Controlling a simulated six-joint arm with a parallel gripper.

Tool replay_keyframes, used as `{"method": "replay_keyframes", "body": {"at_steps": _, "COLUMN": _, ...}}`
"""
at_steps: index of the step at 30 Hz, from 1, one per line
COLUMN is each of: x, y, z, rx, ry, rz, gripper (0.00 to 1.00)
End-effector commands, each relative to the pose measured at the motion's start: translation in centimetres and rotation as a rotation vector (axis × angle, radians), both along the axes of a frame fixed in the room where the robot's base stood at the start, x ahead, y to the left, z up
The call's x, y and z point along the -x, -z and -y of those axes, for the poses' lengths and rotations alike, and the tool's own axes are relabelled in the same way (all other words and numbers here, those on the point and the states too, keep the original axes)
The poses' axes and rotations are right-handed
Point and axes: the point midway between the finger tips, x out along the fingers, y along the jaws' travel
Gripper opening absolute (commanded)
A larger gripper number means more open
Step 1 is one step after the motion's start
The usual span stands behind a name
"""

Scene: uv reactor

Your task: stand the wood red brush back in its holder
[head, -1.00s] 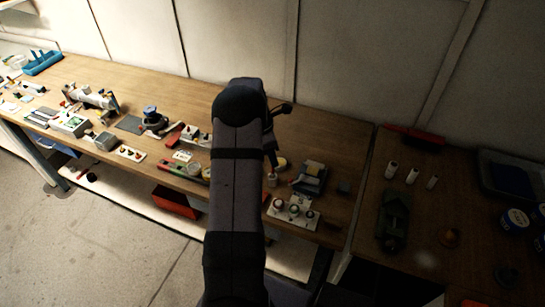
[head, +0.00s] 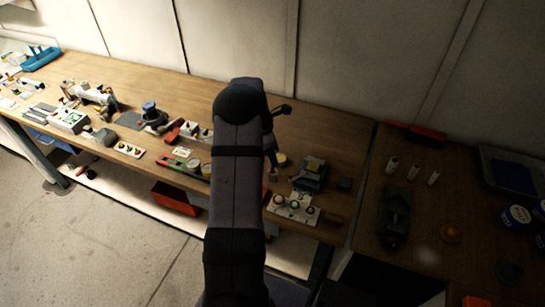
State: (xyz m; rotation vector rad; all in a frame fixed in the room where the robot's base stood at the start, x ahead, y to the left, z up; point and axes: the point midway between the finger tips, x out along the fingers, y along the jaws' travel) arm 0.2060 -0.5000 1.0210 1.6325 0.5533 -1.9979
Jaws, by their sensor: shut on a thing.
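My dark grey arm fills the middle of the head view and bends down over the wooden bench at its top end. Only a narrow side of my gripper (head: 270,153) shows, just right of the arm above the bench. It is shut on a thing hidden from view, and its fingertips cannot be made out. I cannot pick out the wood red brush or its holder for sure. A small greyish piece (head: 272,174) shows below the gripper; whether it is held or standing on the bench is unclear.
A dark device with a yellow mark (head: 309,174) and a white panel with round knobs (head: 292,207) lie right of the arm. Several tools crowd the bench to the left. White cylinders (head: 414,172) stand on the right-hand bench. Bare wood lies along the back wall.

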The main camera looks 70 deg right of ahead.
Motion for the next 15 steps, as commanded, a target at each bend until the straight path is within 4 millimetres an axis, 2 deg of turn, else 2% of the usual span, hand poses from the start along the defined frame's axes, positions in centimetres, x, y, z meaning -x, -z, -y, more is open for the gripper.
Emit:
{"method": "replay_keyframes", "body": {"at_steps": 12, "x": 0.01, "y": 1.01, "z": -0.01, "rx": -0.001, "ry": 0.0, "rz": -0.001, "gripper": 0.0}}
{"method": "replay_keyframes", "body": {"at_steps": 13, "x": 0.01, "y": 0.95, "z": -0.02, "rx": -0.001, "ry": 0.0, "rz": -0.001, "gripper": 0.12}}
{"method": "replay_keyframes", "body": {"at_steps": 15, "x": 0.01, "y": 0.92, "z": -0.01, "rx": -0.001, "ry": 0.0, "rz": -0.001, "gripper": 0.29}}
